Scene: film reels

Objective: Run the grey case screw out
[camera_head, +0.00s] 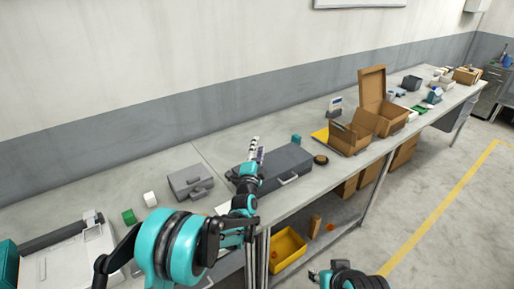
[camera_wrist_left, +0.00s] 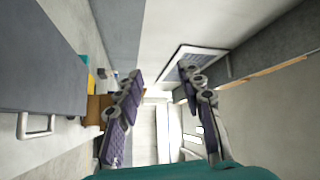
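A large dark grey case (camera_head: 288,160) lies shut on the workbench, its handle towards the front edge. A smaller light grey case (camera_head: 187,179) with a handle lies to its left. I cannot make out a screw on either. My left gripper (camera_head: 257,149) is at the left end of the dark case, its fingers pointing up. In the left wrist view the dark case (camera_wrist_left: 42,55) and its handle are at the left, and my left gripper (camera_wrist_left: 161,74) is open with nothing between its fingers. Part of my right arm shows at the bottom edge; its fingers are not clear.
The workbench (camera_head: 235,143) runs along the wall. A green block (camera_head: 128,216) and a white block (camera_head: 150,199) are at left. A yellow bin (camera_head: 288,249) is below.

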